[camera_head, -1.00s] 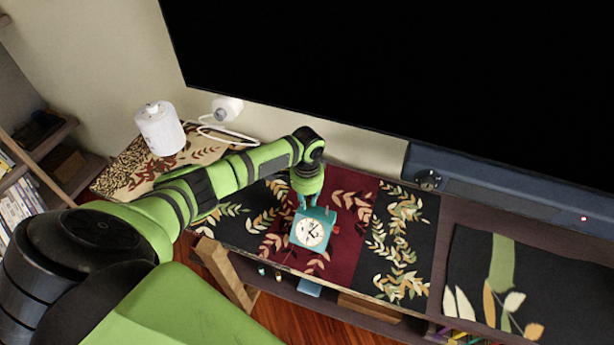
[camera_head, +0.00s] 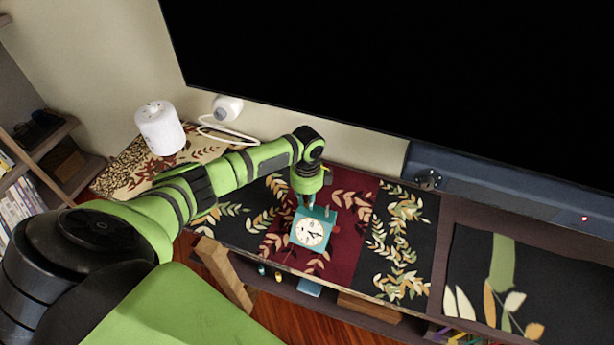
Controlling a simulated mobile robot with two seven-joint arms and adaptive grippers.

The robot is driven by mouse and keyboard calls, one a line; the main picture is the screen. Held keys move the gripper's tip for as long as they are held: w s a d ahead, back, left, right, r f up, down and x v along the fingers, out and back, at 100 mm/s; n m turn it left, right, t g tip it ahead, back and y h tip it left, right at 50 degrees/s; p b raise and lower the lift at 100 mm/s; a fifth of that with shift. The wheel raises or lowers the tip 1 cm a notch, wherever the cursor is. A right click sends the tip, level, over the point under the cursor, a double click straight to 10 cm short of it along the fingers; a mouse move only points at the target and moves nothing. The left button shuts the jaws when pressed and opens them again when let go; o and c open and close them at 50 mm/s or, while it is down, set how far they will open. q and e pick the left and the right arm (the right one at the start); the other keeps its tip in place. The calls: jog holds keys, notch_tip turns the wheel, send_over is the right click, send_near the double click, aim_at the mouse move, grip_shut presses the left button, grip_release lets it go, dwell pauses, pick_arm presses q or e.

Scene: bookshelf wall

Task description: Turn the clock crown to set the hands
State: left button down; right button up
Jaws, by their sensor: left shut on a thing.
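A small teal clock (camera_head: 311,231) with a round cream face stands on the dark red part of the patterned cloth on the console. Its dark hands show on the face, too small to read exactly. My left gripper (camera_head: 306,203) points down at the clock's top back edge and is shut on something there. The fingertips are small and partly hidden behind the clock, and I cannot make out the crown between them. A small red spot shows at the clock's right side. My right gripper is not in view.
A white cylinder (camera_head: 160,128) and a white device with a cable (camera_head: 227,108) stand at the back left. A large dark screen (camera_head: 420,80) and a blue-grey soundbar (camera_head: 480,185) lie behind. The cloth right of the clock is clear.

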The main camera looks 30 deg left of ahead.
pick_arm(q)
jog(key=m+b, duration=0.1)
jog(key=m, duration=0.4)
jog(key=shift+m, duration=0.3)
jog(key=m+b, duration=0.1)
jog(key=m, duration=0.3)
jog(key=m+b, duration=0.1)
jog(key=m, duration=0.4)
jog(key=shift+m, duration=0.4)
jog(key=shift+m+b, duration=0.65)
jog(key=shift+m, duration=1.05)
jog(key=c, duration=1.1)
grip_release()
jog(key=shift+c, duration=0.2)
notch_tip(320, 180, up, 12)
